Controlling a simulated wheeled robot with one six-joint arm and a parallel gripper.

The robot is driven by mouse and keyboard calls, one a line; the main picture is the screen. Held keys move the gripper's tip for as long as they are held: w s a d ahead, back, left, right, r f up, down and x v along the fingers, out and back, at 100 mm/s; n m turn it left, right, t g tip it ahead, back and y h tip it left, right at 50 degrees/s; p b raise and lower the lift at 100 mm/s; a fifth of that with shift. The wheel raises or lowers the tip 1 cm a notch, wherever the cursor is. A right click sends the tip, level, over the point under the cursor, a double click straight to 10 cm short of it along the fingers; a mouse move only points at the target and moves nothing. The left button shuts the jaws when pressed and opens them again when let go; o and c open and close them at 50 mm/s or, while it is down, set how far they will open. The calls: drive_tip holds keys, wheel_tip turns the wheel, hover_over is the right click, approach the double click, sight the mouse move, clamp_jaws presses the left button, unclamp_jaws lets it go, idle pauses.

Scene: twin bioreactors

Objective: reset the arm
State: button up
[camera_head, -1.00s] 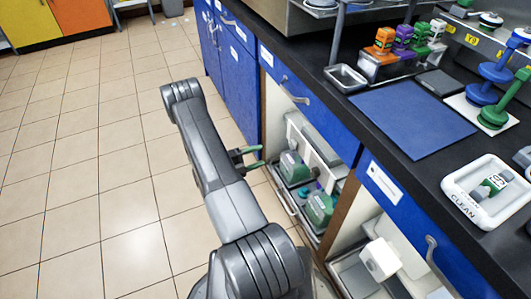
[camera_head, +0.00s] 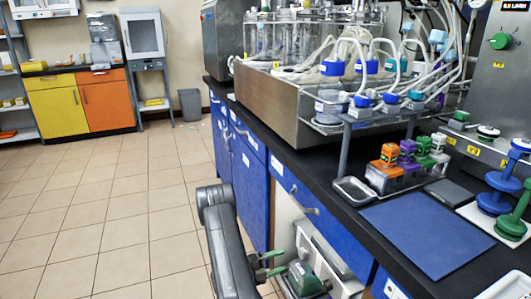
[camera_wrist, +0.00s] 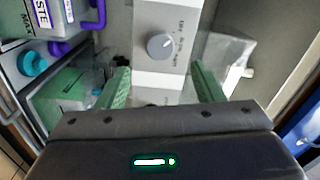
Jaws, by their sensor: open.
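My gripper (camera_head: 268,264) has green fingers and shows at the lower middle of the head view, in front of the open lower cabinet. In the wrist view my gripper (camera_wrist: 160,88) is open, with its two green fingers apart and nothing between them that it grips. Beyond the fingers is a pale grey box with a round knob (camera_wrist: 161,46). A green container (camera_wrist: 68,92) lies left of the left finger. My arm reaches up from the bottom edge of the head view, beside the blue cabinets.
The black counter holds a blue mat (camera_head: 428,232), a small metal tray (camera_head: 353,191) and a rack of coloured-cap bottles (camera_head: 387,172). Steel bioreactor equipment (camera_head: 310,95) stands behind. The tiled floor (camera_head: 110,220) at left is clear. Yellow and orange cabinets (camera_head: 82,105) stand far back.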

sight(300, 254)
drive_tip(key=b+x, duration=0.1)
drive_tip(key=x, duration=0.7)
drive_tip(key=p+v, duration=0.2)
drive_tip(key=v, duration=1.2)
drive_tip(key=b+x, duration=0.2)
drive_tip(key=x, duration=1.1)
drive_tip(key=shift+d+f, duration=0.1)
drive_tip(key=shift+d, duration=0.1)
drive_tip(key=shift+w+d, duration=0.15)
drive_tip(key=shift+d, duration=0.15)
drive_tip(key=m+b, duration=0.1)
drive_tip(key=m, duration=0.3)
drive_tip(key=shift+a, duration=0.1)
drive_tip(key=m+b, duration=0.1)
drive_tip(key=m, duration=0.3)
drive_tip(key=shift+m, duration=0.4)
drive_tip(key=m+b, duration=0.1)
drive_tip(key=m, duration=0.3)
drive_tip(key=shift+m+b, duration=0.3)
drive_tip(key=shift+b, duration=0.05)
drive_tip(key=shift+m+b, duration=0.5)
drive_tip(key=shift+m, duration=1.5)
